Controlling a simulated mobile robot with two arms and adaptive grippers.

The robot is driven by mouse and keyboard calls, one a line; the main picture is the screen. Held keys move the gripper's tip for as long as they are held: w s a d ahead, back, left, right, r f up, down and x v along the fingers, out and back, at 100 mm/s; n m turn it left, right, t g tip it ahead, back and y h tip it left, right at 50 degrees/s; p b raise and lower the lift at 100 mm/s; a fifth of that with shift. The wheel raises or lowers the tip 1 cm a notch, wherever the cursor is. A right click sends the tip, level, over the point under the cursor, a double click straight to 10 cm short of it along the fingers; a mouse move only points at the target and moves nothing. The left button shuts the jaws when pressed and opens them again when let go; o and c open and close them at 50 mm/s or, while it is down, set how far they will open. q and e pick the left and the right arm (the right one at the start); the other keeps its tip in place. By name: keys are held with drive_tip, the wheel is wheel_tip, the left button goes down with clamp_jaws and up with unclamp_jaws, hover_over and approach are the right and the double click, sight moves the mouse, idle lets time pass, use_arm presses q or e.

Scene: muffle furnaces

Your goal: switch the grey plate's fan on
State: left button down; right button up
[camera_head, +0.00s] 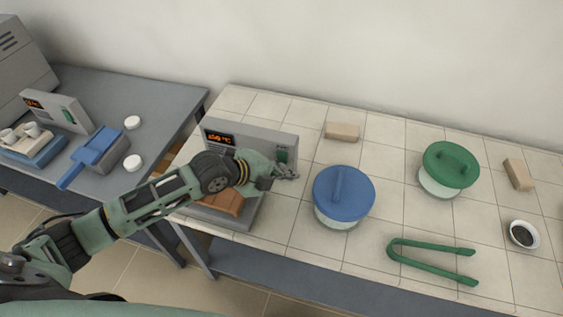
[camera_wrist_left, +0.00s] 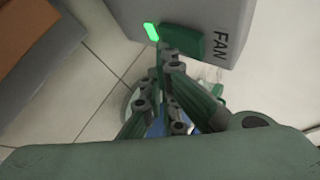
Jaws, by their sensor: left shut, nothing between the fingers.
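The grey plate (camera_head: 248,215) stands on the tiled bench, with a brown block (camera_head: 222,203) on it. Its upright panel (camera_head: 255,136) has an orange display and a green fan switch (camera_head: 282,155) at the right end. In the left wrist view the green switch (camera_wrist_left: 184,46) sits beside the FAN label (camera_wrist_left: 220,45), and a small green lamp (camera_wrist_left: 152,32) is lit. My left gripper (camera_head: 290,173) is shut and empty in front of the switch. In the left wrist view its fingertips (camera_wrist_left: 164,52) overlap the switch's edge; I cannot tell whether they touch. My right gripper is out of view.
A blue-lidded pot (camera_head: 343,192) stands close right of my left gripper. Farther right are a green-lidded pot (camera_head: 450,168), green tongs (camera_head: 430,261) and a small bowl (camera_head: 523,236). A second blue plate unit (camera_head: 38,153) stands on the grey table at left.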

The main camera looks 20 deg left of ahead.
use_arm(q)
drive_tip(key=shift+s+r+p, duration=0.1)
drive_tip(key=shift+s+p, duration=0.3)
drive_tip(key=shift+s, duration=0.3)
drive_tip(key=s+p, duration=0.2)
drive_tip(key=s, duration=0.1)
drive_tip(key=s+p, duration=0.1)
drive_tip(key=s, duration=0.1)
drive_tip(key=shift+a+r, duration=0.15)
drive_tip(key=shift+r, duration=0.15)
